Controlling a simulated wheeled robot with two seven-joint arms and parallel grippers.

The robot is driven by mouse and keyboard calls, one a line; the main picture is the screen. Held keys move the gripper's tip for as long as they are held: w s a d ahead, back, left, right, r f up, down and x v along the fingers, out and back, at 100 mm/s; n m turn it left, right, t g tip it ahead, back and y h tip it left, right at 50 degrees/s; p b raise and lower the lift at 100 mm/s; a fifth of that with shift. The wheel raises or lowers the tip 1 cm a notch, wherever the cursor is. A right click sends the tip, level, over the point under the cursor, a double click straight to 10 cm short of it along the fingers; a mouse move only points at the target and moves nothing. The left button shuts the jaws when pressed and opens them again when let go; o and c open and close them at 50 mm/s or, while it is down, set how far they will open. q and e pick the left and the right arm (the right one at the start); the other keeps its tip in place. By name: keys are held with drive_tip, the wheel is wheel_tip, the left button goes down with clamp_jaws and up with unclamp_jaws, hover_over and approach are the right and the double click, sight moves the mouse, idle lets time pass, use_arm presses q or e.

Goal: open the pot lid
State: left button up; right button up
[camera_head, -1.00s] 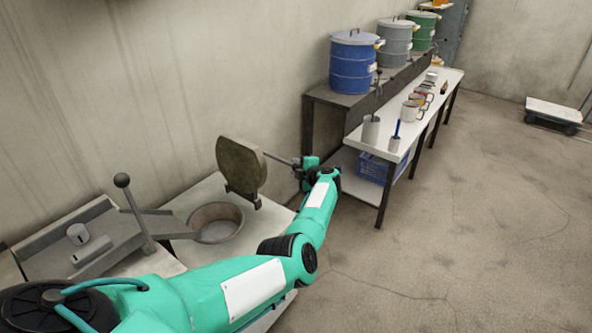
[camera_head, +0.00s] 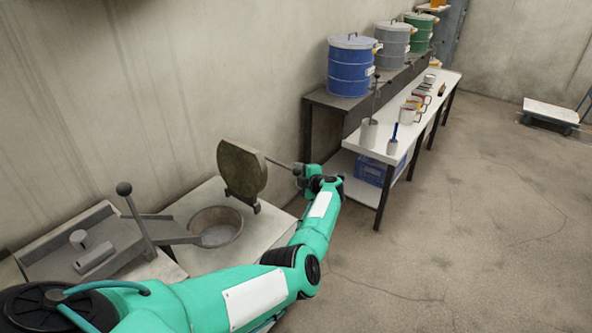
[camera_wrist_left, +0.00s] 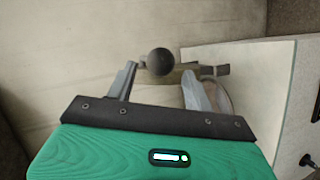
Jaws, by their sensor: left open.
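The pot (camera_head: 228,238) is a round brownish vessel set in the white counter, with its mouth uncovered. Its thick brown lid (camera_head: 242,174) stands upright on edge at the pot's back right. A thin handle (camera_head: 280,163) runs from the lid rightward to my left gripper (camera_head: 299,172). In the left wrist view, my left gripper (camera_wrist_left: 160,85) has its two fingers spread apart. A dark ball knob (camera_wrist_left: 159,61) appears between the fingertips; I cannot tell whether they touch it. My right gripper is not in view.
A grey metal fixture with a ball-topped lever (camera_head: 137,218) is left of the pot. A white table (camera_head: 408,135) with cups stands to the right, and a blue drum (camera_head: 351,68) is on the dark shelf behind it.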

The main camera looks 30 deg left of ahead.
use_arm(q)
drive_tip(key=p+v, duration=0.7)
drive_tip(key=v, duration=0.4)
drive_tip(key=shift+p, duration=0.35)
drive_tip(key=shift+d, duration=0.1)
drive_tip(key=s+d+f+m+t+h, duration=0.1)
drive_tip(key=s+d+f+m+h, duration=0.25)
drive_tip(key=s+f+m, duration=0.65)
drive_tip(key=s+d+f+m+t+h, duration=0.25)
drive_tip(key=s+f+m+h, duration=0.35)
drive_tip(key=f, duration=0.8)
drive_tip(key=s+d+f+m+t+h, duration=0.15)
drive_tip(key=s+d+f+m, duration=0.35)
drive_tip(key=s+f, duration=0.6)
drive_tip(key=s+f+m+g, duration=0.3)
drive_tip(key=s+f, duration=0.2)
drive_tip(key=s, duration=0.9)
drive_tip(key=s+f+m+g+h+b, duration=0.1)
drive_tip(key=s+f+m+g, duration=0.2)
drive_tip(key=s, duration=1.1)
drive_tip(key=s+f+m+g+h, duration=0.1)
drive_tip(key=s+f+m+g, duration=0.2)
drive_tip(key=s+f, duration=0.4)
drive_tip(key=s+g, duration=0.1)
drive_tip(key=s, duration=0.6)
drive_tip(key=shift+s+a+f+m, duration=0.2)
drive_tip(key=shift+s+a+m, duration=0.05)
drive_tip(key=shift+m, duration=0.15)
